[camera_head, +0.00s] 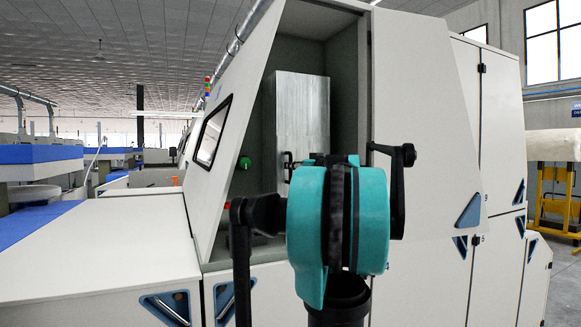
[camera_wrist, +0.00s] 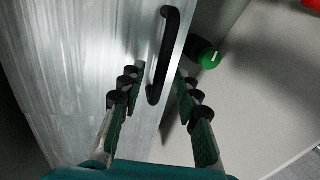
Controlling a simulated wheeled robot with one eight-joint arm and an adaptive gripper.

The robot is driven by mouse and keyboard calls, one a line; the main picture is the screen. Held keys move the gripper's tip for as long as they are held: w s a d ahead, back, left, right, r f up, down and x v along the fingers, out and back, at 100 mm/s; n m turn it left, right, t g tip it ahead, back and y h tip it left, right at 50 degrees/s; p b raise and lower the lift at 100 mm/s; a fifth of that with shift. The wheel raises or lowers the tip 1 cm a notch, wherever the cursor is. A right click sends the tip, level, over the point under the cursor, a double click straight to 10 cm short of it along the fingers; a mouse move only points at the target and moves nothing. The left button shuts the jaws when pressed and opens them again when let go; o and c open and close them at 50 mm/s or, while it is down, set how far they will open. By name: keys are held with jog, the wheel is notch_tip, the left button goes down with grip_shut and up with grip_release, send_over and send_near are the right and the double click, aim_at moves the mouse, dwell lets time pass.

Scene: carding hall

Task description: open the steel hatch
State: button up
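The steel hatch is a brushed metal panel (camera_head: 302,105) inside the recess of a pale machine in the head view. It fills the left of the wrist view (camera_wrist: 75,60). Its upright black bar handle (camera_wrist: 164,55) is near the hatch's right edge in the wrist view; in the head view part of a dark handle (camera_head: 288,166) shows just left of my teal wrist. My gripper (camera_wrist: 160,72) is open in the wrist view, with one finger on each side of the handle's lower part. No finger contact is visible. In the head view my arm hides the fingers.
A green knob (camera_head: 244,163) sits on the recess wall left of the hatch; it also shows in the wrist view (camera_wrist: 209,59), right of my right finger. The recess is framed by a slanted pale panel (camera_head: 222,130) at left and a pale cabinet door (camera_head: 425,90) at right.

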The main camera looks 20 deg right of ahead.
jog(key=shift+x, duration=1.05)
grip_shut()
